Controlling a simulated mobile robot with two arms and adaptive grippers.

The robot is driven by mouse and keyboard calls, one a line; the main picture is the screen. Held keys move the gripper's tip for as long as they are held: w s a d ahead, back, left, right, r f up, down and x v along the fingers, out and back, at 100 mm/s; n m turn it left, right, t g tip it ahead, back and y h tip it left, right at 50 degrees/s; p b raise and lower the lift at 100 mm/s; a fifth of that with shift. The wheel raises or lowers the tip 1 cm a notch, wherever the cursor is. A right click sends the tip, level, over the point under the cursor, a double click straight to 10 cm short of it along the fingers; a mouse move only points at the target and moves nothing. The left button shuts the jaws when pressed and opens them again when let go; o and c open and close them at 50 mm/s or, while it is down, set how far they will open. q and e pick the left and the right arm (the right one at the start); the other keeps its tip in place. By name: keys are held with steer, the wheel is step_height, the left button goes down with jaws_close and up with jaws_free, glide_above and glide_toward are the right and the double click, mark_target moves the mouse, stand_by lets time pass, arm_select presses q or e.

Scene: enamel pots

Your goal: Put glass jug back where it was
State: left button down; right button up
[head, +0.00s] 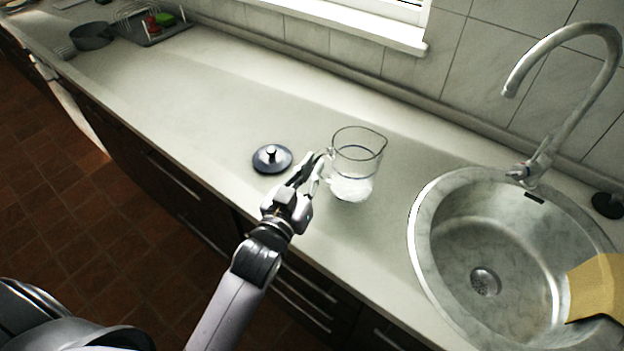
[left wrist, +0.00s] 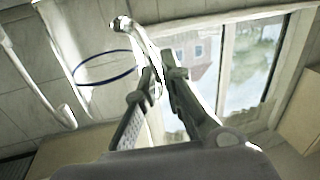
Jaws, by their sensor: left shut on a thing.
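The clear glass jug (head: 354,164) is upright at the counter, left of the sink, with a whitish patch at its base. I cannot tell whether its base touches the counter. My left gripper (head: 322,166) is at the jug's left side, shut on its handle. In the left wrist view the gripper's fingers (left wrist: 160,85) close around the handle (left wrist: 152,70), and the jug's dark rim (left wrist: 104,68) shows to the left. My right gripper is not in view.
A dark lid (head: 272,158) with a knob lies just left of the gripper. The round sink (head: 416,225) and its tap (head: 540,160) are to the right. A dark pot (head: 92,36) and a dish rack (head: 150,40) stand far left. The counter between is clear.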

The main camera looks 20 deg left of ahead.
arm_select(q)
step_height(320, 180, down, 3)
steer(key=shift+r, duration=0.2)
steer(key=shift+f, duration=0.25)
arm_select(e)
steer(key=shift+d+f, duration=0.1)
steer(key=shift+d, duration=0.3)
arm_select(q)
steer(key=shift+f, duration=0.1)
steer(key=c, duration=2.2)
jaws_free()
steer(key=shift+f, duration=0.15)
steer(key=o, duration=0.5)
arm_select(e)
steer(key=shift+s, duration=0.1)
arm_select(q)
steer(key=s, duration=0.4)
steer(key=s+a+b, duration=0.1)
steer(key=s, duration=0.3)
steer(key=s+b, duration=0.1)
steer(key=s, duration=0.3)
steer(key=shift+a, duration=0.2)
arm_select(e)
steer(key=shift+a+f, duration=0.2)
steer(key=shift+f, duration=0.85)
